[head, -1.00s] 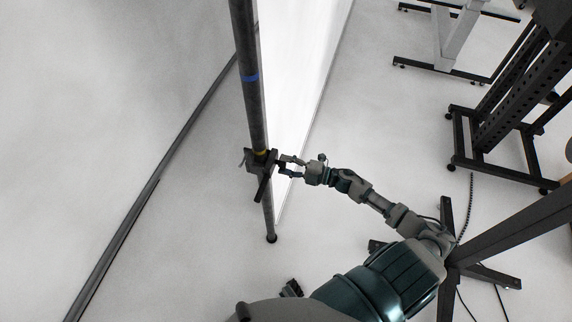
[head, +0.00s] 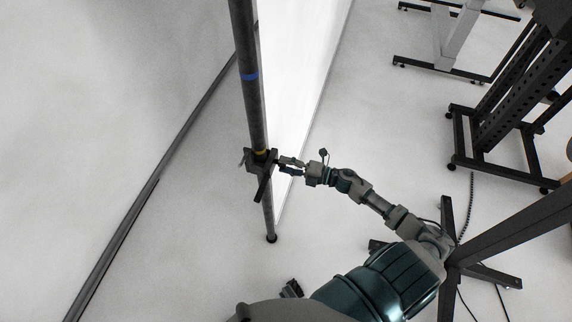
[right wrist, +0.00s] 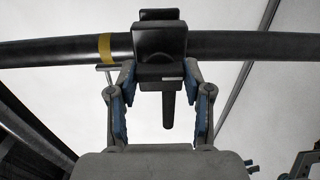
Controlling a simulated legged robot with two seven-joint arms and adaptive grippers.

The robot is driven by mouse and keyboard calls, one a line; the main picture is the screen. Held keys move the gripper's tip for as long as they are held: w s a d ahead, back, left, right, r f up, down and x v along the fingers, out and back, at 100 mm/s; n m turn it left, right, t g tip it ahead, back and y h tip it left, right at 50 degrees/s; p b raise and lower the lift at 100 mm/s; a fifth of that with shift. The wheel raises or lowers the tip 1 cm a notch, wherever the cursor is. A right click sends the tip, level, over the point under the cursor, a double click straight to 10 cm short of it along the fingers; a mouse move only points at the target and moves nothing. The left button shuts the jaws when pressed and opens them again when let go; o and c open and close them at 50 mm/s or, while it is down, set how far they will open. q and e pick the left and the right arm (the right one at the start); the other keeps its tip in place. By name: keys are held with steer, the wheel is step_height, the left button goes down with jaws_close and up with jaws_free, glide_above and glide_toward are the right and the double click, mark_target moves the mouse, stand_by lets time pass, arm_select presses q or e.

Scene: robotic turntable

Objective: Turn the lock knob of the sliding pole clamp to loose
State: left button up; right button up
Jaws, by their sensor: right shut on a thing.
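The dark pole clamp (head: 257,163) sits around the dark upright pole (head: 250,110), at the yellow band. In the right wrist view the clamp (right wrist: 160,38) is in the middle, with the pole (right wrist: 240,45) running across. A dark block that looks like the lock knob (right wrist: 160,73) faces my gripper, and a dark bar hangs below it. My right gripper (head: 283,165) is at the clamp's right side, shut on the knob. In the wrist view its blue-padded fingers (right wrist: 160,80) stand on both sides of the knob. My left gripper cannot be made out.
A blue band (head: 249,77) marks the pole higher up. A bright white panel (head: 300,70) stands behind the pole. Wheeled dark racks (head: 500,140) stand at the right. The floor left of the pole is mostly clear, with a long dark rail (head: 150,190).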

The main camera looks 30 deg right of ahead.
steer(key=o, duration=1.2)
steer(key=shift+c, duration=0.2)
steer(key=shift+s, duration=0.1)
steer(key=v, duration=1.2)
steer(key=shift+d+f, duration=0.1)
steer(key=shift+d, duration=0.05)
